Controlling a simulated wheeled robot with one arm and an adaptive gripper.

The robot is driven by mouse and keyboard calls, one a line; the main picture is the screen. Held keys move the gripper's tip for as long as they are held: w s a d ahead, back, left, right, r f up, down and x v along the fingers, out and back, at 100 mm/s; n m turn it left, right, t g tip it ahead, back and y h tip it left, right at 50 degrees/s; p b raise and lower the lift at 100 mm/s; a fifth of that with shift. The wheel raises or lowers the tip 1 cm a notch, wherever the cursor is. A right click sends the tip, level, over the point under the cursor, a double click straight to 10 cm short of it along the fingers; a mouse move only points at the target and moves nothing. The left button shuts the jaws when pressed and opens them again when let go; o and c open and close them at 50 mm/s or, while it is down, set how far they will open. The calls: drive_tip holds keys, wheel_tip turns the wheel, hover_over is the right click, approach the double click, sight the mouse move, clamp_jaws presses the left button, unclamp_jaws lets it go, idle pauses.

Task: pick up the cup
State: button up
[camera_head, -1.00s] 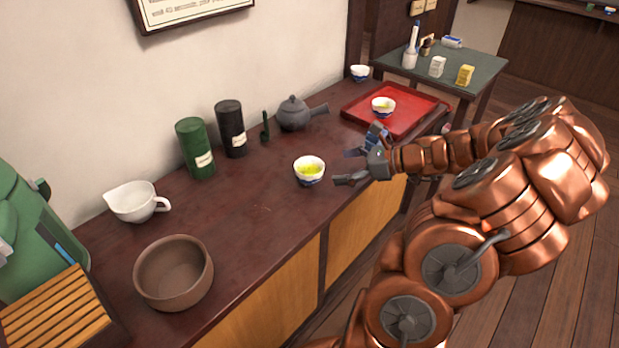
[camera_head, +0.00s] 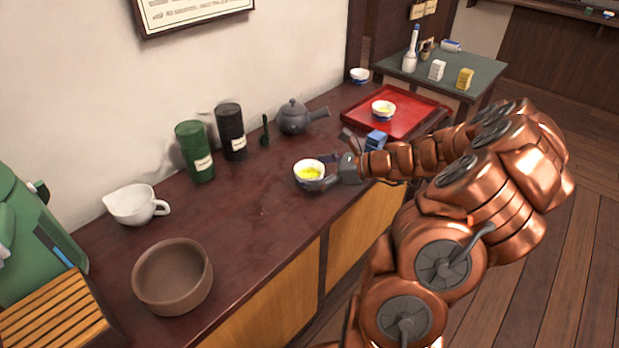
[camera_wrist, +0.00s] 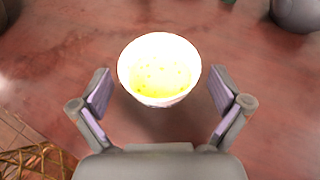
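A small white cup with a blue pattern and yellow-green tea inside (camera_head: 307,176) stands upright on the dark red counter (camera_head: 250,225). In the wrist view the cup (camera_wrist: 159,70) sits between and slightly ahead of the two fingertips. My gripper (camera_head: 328,170) is open at the cup's right side; in the wrist view my gripper (camera_wrist: 163,95) has a finger on each side of it, with a gap showing at both. One finger covers part of the cup's lower right in the head view. A second similar cup (camera_head: 383,111) stands on the red tray (camera_head: 415,118).
A grey teapot (camera_head: 293,118), a black canister (camera_head: 231,132) and a green canister (camera_head: 195,151) stand behind, near the wall. A white pouring bowl (camera_head: 133,205) and a brown bowl (camera_head: 172,278) are to the left. Another cup (camera_head: 360,76) stands at the back. The counter's middle is clear.

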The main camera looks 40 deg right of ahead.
drive_tip(key=c, duration=1.1)
drive_tip(key=shift+r, duration=0.2)
drive_tip(key=shift+r, duration=1.3)
drive_tip(key=shift+s+d+r+p, duration=0.1)
drive_tip(key=shift+s+d+r, duration=0.35)
drive_tip(key=shift+s, duration=2.15)
drive_tip(key=shift+s+d+r+p, duration=0.2)
drive_tip(key=shift+s+d, duration=0.3)
drive_tip(key=shift+s, duration=2.1)
drive_tip(key=shift+s+d+r+p, duration=0.1)
drive_tip(key=shift+s+d+r, duration=0.35)
drive_tip(key=shift+s, duration=2.15)
drive_tip(key=shift+f, duration=0.1)
